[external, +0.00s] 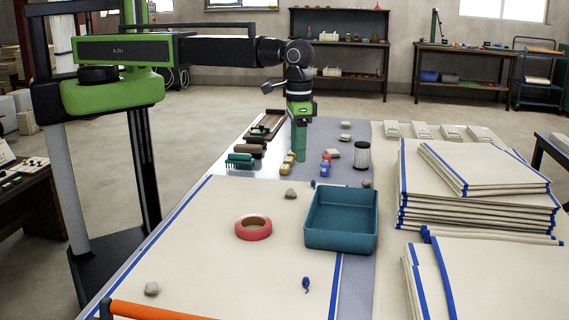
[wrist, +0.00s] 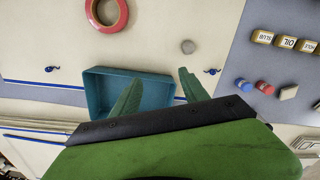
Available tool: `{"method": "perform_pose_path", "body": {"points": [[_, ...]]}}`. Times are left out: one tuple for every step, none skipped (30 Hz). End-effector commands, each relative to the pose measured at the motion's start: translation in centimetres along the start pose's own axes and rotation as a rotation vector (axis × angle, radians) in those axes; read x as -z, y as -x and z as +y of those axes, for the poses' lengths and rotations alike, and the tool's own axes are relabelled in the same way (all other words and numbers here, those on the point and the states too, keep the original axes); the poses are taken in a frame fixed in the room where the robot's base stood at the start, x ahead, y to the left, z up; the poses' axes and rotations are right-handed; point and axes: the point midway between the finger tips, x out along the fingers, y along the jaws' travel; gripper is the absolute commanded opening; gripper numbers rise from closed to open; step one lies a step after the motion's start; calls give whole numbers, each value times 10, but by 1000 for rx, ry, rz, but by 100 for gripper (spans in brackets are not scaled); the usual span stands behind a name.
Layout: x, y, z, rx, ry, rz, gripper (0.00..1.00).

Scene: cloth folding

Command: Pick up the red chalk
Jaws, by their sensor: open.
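The red chalk (wrist: 264,87) is a short red piece lying on the grey strip of the table, right of my gripper in the wrist view. In the external view the red chalk (external: 327,157) is small, just right of my gripper. A similar blue piece (wrist: 243,85) lies beside it. My gripper (wrist: 159,77) is open and empty, with its two green fingers spread apart. In the external view my gripper (external: 300,156) points down over the table, and its fingertips are hard to separate there.
A teal tray (external: 342,246) and a red tape ring (external: 253,228) are on the cloth. Several yellow labelled blocks (wrist: 287,43) stand near the chalk. A dark-topped cylinder (external: 362,155) stands to the right. Stacked cream cloths (external: 475,190) fill the right side.

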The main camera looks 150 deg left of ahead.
Motion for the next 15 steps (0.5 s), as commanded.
{"method": "perform_pose_path", "body": {"points": [[53, 9, -43, 0, 94, 0, 52], [76, 12, -71, 0, 141, 0, 52], [101, 15, -108, 0, 197, 0, 52], [117, 17, -136, 0, 238, 0, 52], [130, 19, -162, 0, 275, 0, 52], [142, 21, -195, 0, 319, 0, 52], [147, 22, -217, 0, 347, 0, 52], [151, 23, -236, 0, 372, 0, 52], [154, 24, -256, 0, 398, 0, 52], [156, 24, -268, 0, 414, 1, 52], [158, 25, -278, 0, 426, 1, 52], [159, 25, -286, 0, 436, 1, 52], [160, 25, -289, 0, 440, 1, 52], [160, 25, -291, 0, 443, 1, 52], [160, 24, -292, 0, 444, 1, 52]]}}
